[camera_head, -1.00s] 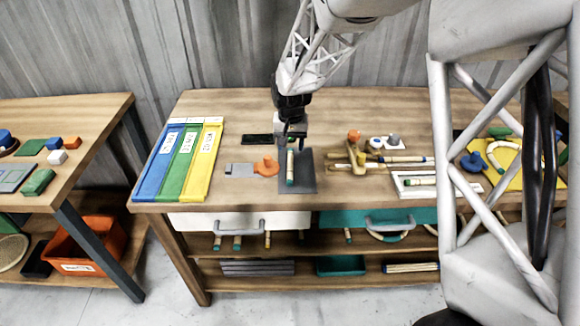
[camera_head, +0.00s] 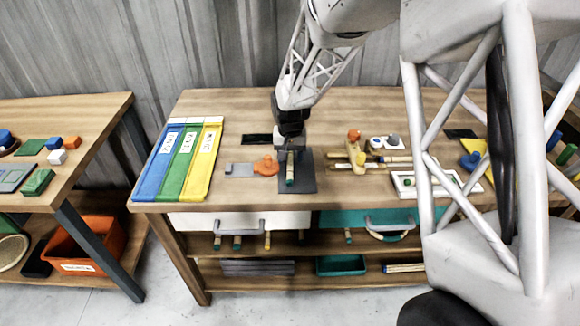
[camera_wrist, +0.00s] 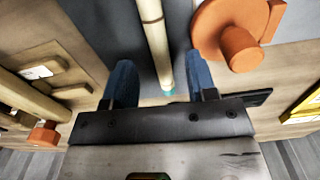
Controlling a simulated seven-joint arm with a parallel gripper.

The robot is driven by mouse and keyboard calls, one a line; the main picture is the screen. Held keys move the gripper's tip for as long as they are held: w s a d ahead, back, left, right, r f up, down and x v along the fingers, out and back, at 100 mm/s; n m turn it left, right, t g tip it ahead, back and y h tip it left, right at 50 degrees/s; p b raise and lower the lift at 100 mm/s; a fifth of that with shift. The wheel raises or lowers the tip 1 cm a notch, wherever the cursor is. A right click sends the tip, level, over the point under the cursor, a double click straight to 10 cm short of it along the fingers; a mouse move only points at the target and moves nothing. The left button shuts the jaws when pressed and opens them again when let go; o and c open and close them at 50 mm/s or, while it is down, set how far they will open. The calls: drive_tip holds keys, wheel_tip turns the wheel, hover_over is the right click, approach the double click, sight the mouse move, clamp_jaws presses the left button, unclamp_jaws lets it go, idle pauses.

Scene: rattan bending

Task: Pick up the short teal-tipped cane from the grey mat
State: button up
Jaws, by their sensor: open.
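The short cane (camera_head: 290,172) lies on the grey mat (camera_head: 304,184), its teal tip toward the table's front edge in the head view. In the wrist view the pale cane (camera_wrist: 155,40) runs down the picture between the two blue fingers, with a teal tip (camera_wrist: 168,91) showing at its lower end. My gripper (camera_head: 290,154) is low over the far part of the mat. In the wrist view my gripper (camera_wrist: 158,82) is open, with a finger on either side of the cane and gaps between. The cane's far part is hidden by my gripper in the head view.
An orange clamp-like piece (camera_head: 266,166) on a grey plate sits just left of the mat. A wooden jig (camera_head: 356,158) with an orange knob stands to the right. Blue, green and yellow strips (camera_head: 182,160) lie further left. A white tray (camera_head: 402,192) is at the right.

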drive_tip(key=shift+f, duration=1.35)
clamp_jaws()
drive_tip(key=shift+r, duration=0.15)
drive_tip(key=shift+r, duration=0.55)
drive_tip(key=shift+s+r, duration=0.25)
drive_tip(key=shift+r, duration=0.3)
drive_tip(key=shift+s+r, duration=0.2)
drive_tip(key=shift+r, duration=0.35)
drive_tip(key=s+d, duration=0.1)
drive_tip(key=s, duration=0.6)
drive_tip(key=s+d+r, duration=0.1)
drive_tip(key=s+d, duration=0.1)
drive_tip(key=s, duration=0.5)
drive_tip(key=shift+s+d+r, duration=0.2)
drive_tip(key=shift+s+d, duration=0.05)
drive_tip(key=shift+s, duration=0.1)
